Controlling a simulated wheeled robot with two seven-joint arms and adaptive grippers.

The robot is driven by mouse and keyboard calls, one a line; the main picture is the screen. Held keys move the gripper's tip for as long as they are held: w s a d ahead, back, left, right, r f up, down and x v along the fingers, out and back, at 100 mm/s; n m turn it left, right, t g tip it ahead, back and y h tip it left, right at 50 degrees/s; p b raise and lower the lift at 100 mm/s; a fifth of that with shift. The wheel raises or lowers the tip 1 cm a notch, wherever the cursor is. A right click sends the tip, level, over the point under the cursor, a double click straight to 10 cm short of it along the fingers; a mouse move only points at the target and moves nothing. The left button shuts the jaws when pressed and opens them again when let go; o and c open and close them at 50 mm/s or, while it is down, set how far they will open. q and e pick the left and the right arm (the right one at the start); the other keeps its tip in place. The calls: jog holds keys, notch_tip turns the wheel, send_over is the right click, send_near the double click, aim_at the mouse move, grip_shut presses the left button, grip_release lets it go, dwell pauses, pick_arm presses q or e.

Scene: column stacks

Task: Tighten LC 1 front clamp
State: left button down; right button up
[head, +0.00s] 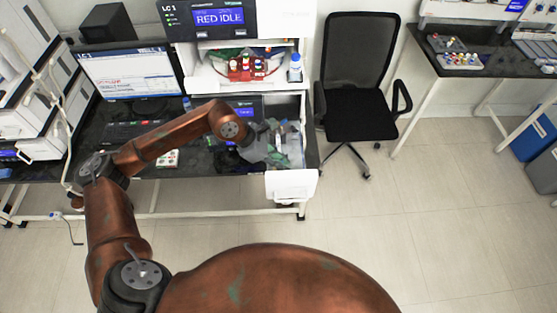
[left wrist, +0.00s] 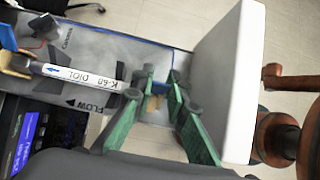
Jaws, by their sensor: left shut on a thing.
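The LC 1 unit (head: 210,18) stands at the back left with a "RED IDLE" display. Its open drawer (head: 290,186) below has a white front. In the left wrist view, a white column (left wrist: 82,78) labelled "K-60 DIOL" lies over a grey tray (left wrist: 120,52) marked "FLOW". An orange-brown clamp (left wrist: 16,66) is at the column's left end. My left gripper (left wrist: 160,84) has its green fingers around the right end, shut on a small part there, seemingly the front clamp, mostly hidden. In the head view the gripper (head: 272,143) is over the drawer. My right gripper is out of view.
The white drawer front (left wrist: 232,75) rises close to the right of my fingers. A monitor (head: 130,72) and keyboard (head: 132,130) are on the bench to the left. A black chair (head: 358,105) stands to the right. The floor in front is clear.

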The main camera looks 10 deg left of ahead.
pick_arm(q)
jog(key=y, duration=0.1)
jog(key=d+y, duration=0.1)
jog(key=y, duration=0.1)
jog(key=shift+w+d+g, duration=0.1)
jog(key=shift+w+g, duration=0.15)
jog(key=shift+g, duration=0.15)
jog(key=shift+w+d+f+g+y, duration=0.1)
jog(key=shift+d+f+g+y, duration=0.25)
jog(key=shift+y, duration=0.65)
jog(key=shift+d+f+g+y, duration=0.2)
jog(key=shift+f+g+y, duration=0.1)
jog(key=shift+y, duration=0.7)
jog(key=shift+f, duration=0.1)
jog(key=c, duration=1.9)
grip_release()
notch_tip(320, 180, up, 12)
jog(key=shift+d+r, duration=0.1)
